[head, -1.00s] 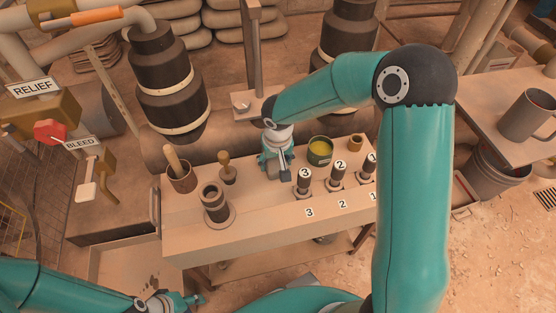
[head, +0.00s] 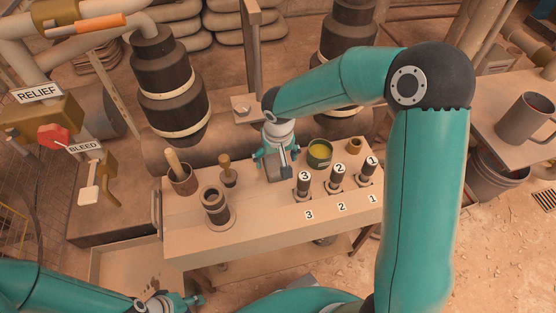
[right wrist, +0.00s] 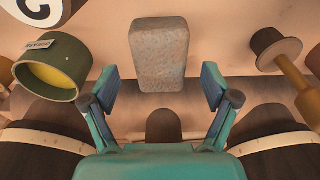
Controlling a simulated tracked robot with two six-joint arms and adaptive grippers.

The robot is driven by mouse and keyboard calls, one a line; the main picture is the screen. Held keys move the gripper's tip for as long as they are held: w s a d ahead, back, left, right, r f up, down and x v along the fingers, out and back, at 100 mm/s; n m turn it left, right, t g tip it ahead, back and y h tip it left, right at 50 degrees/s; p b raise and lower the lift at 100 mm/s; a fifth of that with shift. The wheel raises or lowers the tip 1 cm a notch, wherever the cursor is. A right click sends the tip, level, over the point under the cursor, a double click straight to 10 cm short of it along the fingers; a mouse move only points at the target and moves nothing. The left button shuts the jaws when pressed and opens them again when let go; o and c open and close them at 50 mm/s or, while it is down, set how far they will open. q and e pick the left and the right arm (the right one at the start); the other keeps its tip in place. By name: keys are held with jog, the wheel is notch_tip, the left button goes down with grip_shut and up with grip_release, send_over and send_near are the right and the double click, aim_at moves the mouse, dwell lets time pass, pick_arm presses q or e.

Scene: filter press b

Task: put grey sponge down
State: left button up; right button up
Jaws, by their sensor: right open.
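The grey sponge (right wrist: 158,55) is a speckled block with rounded corners in the right wrist view. It rests on the pale bench top (head: 250,238), ahead of the fingertips of my right gripper (right wrist: 158,90). The two fingers are spread wider than the sponge, with visible gaps on both sides. In the head view my right gripper (head: 275,160) is over the back of the bench, and the sponge (head: 273,173) shows only in part below it. My left gripper (head: 190,301) is low at the left, away from the bench; its fingers are too small to judge.
A green tin with yellow contents (head: 319,153) stands close right of the right gripper. Several numbered plungers (head: 336,178) stand along the right front. A wooden-handled tool (head: 228,171), a cup with a handle (head: 182,178) and a dark cylinder (head: 215,205) stand left.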

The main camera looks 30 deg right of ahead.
aim_at(277, 167)
notch_tip(277, 167, up, 8)
jog(key=s+p, duration=0.1)
jog(key=shift+a+r+p, duration=0.15)
jog(key=shift+a+p, duration=0.05)
jog(key=shift+p, duration=0.2)
